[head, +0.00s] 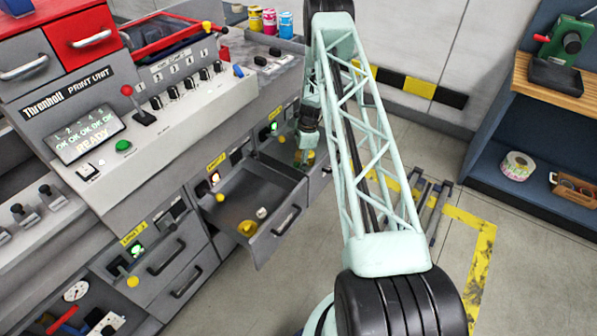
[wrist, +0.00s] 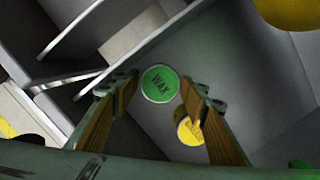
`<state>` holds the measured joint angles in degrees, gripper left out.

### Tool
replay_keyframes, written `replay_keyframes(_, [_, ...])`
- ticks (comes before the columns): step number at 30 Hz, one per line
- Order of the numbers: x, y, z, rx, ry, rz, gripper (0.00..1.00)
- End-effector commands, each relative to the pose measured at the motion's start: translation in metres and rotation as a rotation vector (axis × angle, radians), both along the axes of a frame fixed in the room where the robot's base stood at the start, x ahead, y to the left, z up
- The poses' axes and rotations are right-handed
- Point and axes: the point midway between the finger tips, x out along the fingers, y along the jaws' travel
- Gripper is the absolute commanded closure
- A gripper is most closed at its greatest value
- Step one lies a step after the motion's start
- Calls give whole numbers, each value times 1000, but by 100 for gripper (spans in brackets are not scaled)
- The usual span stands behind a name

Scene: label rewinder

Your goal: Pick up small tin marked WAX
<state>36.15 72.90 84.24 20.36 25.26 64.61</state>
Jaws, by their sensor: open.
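The small round tin marked WAX (wrist: 160,84), with a green lid, sits in a grey drawer in the wrist view. My gripper (wrist: 157,88) is open, with its two brown-padded fingers on either side of the tin in the picture. I see no grip on it; the height gap is hard to judge. A yellow-lidded tin (wrist: 188,131) is close by, partly covered by the right finger. In the head view, my gripper (head: 305,157) is low over the far open drawer, and the WAX tin cannot be clearly made out there.
A nearer open drawer (head: 236,188) holds a yellow item (head: 247,228) and a small white item (head: 262,212). Drawer walls are close around my gripper. The print unit's control panel (head: 150,120) rises at left.

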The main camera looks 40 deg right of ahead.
Motion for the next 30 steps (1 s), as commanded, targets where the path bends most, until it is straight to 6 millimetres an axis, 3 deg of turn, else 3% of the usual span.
replay_keyframes(9, [2, 3, -25, 0, 0, 0, 60])
replay_keyframes(27, [2, 3, -27, 0, 0, 0, 60])
replay_keyframes(30, [2, 3, -27, 0, 0, 0, 68])
